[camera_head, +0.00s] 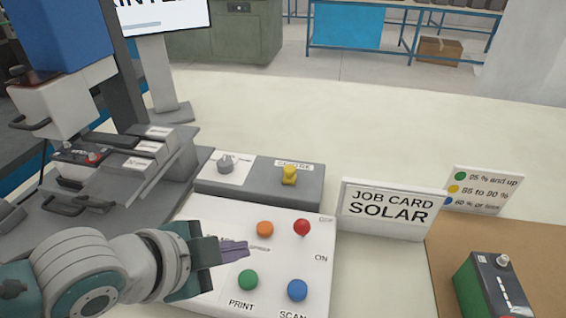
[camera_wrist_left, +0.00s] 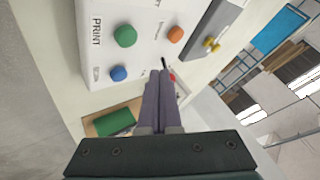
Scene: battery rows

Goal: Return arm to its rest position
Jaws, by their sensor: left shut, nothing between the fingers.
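My left gripper (camera_head: 238,250) is shut and empty, its purple-grey fingers above the white button panel (camera_head: 190,220). The fingertips also show in the left wrist view (camera_wrist_left: 160,78). They hover between the orange button (camera_head: 265,229) and the green button (camera_head: 248,280); whether they touch the panel I cannot tell. The red button (camera_head: 302,227) and the blue button (camera_head: 297,290) are to the right of the fingers. In the left wrist view the fingers partly cover the red button. My right gripper is not in view.
A grey box with a yellow knob (camera_head: 289,175) stands behind the panel. A "JOB CARD SOLAR" sign (camera_head: 390,208) and a colour-key card (camera_head: 482,190) stand to the right. A green and black battery (camera_head: 493,287) is on a brown mat (camera_head: 535,250). A machine with trays (camera_head: 130,155) is at left.

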